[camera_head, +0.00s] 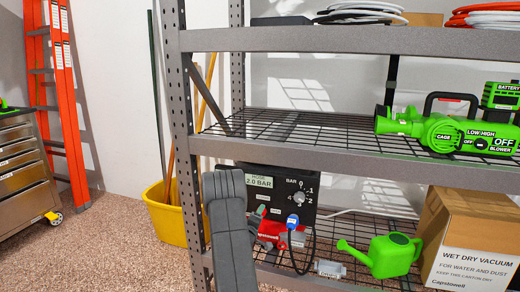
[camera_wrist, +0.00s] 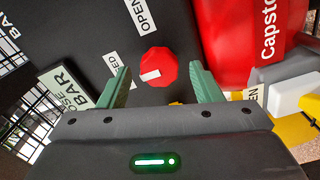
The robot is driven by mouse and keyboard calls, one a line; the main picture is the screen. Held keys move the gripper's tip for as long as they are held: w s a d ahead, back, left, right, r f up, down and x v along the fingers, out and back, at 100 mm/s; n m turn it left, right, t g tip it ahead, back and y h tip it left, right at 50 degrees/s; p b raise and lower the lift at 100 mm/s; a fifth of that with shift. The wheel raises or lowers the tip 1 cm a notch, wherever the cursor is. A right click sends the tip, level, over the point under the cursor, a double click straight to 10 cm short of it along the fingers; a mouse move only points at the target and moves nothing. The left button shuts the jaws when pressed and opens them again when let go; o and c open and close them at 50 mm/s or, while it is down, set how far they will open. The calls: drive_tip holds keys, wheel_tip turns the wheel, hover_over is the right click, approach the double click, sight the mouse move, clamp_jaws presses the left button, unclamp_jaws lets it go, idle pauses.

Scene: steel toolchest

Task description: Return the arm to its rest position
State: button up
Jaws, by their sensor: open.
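My arm (camera_head: 232,235) rises in front of the metal shelf in the head view, and its end is hard to make out there. In the wrist view my gripper (camera_wrist: 162,86) is open, with its two green fingers apart and nothing held between them. A red octagonal knob (camera_wrist: 158,68) on a dark panel lies beyond the fingertips, between them in the picture. I cannot tell whether the fingers touch the panel. The dark compressor box (camera_head: 262,187), with a "2.0 BAR" display and a dial, stands on the lower shelf, partly hidden by my arm.
The shelf's steel upright (camera_head: 187,130) and middle board (camera_head: 330,166) are close to my arm. A green watering can (camera_head: 391,255) and a cardboard box (camera_head: 470,240) stand to the right. A yellow bucket (camera_head: 167,215) and a steel toolchest (camera_head: 22,175) stand left, with open floor between.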

drive_tip(key=shift+m+b, duration=3.2)
drive_tip(key=shift+m, duration=2.5)
drive_tip(key=shift+d, duration=0.1)
